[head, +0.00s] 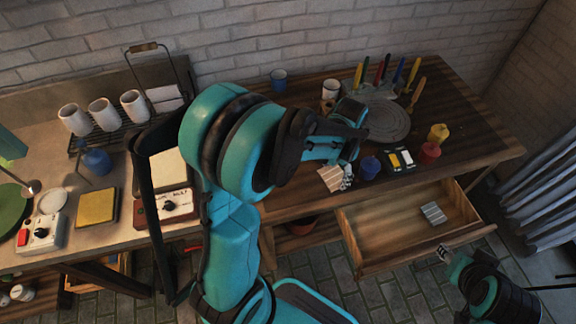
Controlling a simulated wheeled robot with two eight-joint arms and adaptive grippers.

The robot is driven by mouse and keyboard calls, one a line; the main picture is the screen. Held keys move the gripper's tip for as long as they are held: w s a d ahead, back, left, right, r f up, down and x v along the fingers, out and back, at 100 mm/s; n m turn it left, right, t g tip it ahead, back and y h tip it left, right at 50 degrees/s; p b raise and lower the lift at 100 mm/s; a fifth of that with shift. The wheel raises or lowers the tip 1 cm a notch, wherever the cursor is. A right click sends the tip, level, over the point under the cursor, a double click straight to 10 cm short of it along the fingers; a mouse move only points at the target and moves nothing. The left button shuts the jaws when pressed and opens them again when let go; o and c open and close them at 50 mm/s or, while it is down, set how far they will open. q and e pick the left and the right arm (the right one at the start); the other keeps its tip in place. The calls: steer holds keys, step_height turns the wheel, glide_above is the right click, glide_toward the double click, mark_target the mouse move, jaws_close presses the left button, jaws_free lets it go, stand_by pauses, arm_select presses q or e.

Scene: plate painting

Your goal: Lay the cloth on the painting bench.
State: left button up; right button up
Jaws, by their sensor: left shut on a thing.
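A small pale tan, striped cloth (331,178) is at the front edge of the wooden painting bench (465,120). My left gripper (347,177) reaches over the bench and is shut on the cloth's right side. I cannot tell whether the cloth touches the bench top. My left arm covers much of the middle of the view. My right gripper (443,254) is low at the right, in front of the open drawer; its jaw state is unclear.
The open drawer (375,232) holds a small grey block (433,213). A round grey turntable (387,121), blue pot (370,167), red pot (429,152), yellow pot (438,133) and dark paint tray (398,161) crowd the bench. Its right end is clear.

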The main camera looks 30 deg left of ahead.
arm_select(q)
steer(key=r+m, duration=0.1)
steer(key=r+p, duration=0.1)
steer(key=shift+d+r+m, duration=0.2)
steer(key=shift+r+m, duration=0.15)
steer(key=shift+m, duration=0.05)
steer(key=shift+a+r, duration=0.15)
steer(key=b, duration=0.4)
glide_above(300, 177)
steer(key=shift+m, duration=0.3)
step_height(300, 177, down, 7)
steer(key=shift+r, duration=0.1)
step_height(300, 177, down, 4)
steer(key=shift+f+b, duration=0.15)
steer(key=shift+b, duration=0.95)
